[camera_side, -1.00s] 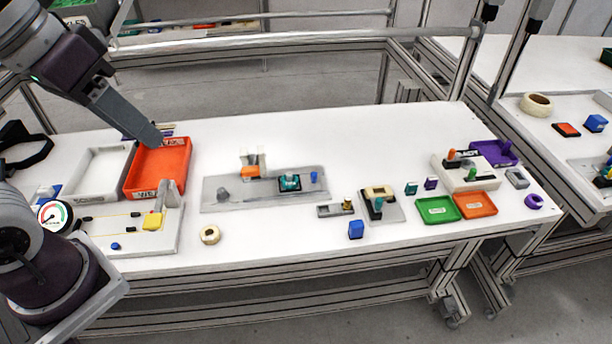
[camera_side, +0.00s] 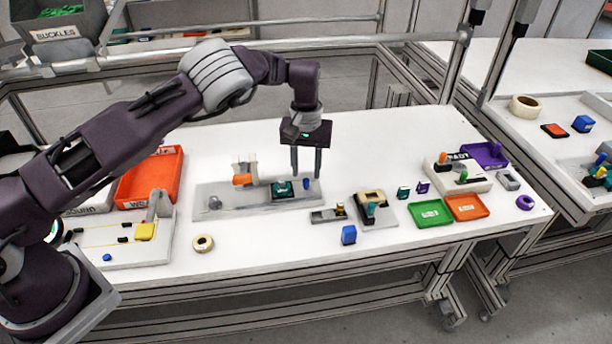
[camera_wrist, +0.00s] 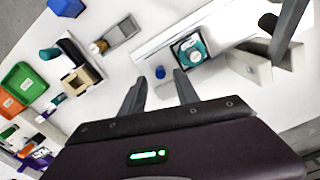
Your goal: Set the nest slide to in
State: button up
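A pale grey base plate (camera_side: 225,203) lies mid-table and carries a teal part in a dark nest (camera_side: 283,190), which also shows in the wrist view (camera_wrist: 190,50). A small blue knob (camera_side: 306,184) stands on the plate just right of the nest; it shows in the wrist view (camera_wrist: 160,72) between my fingertips' lines. No label marks which piece is the nest slide. My gripper (camera_side: 306,170) points down above the plate's right end, close over the blue knob. Its fingers (camera_wrist: 158,88) are apart with nothing between them; contact with the knob cannot be told.
A bracket with an orange piece (camera_side: 243,180) rises at the plate's back left. A grey block with a brass knob (camera_side: 328,215), a blue block (camera_side: 348,235) and a grey fixture with a tan top (camera_side: 374,210) stand front right. Green (camera_side: 430,213) and orange trays (camera_side: 466,208) lie farther right.

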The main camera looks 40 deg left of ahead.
aim_at(306, 180)
jog(key=shift+f, duration=1.55)
grip_shut()
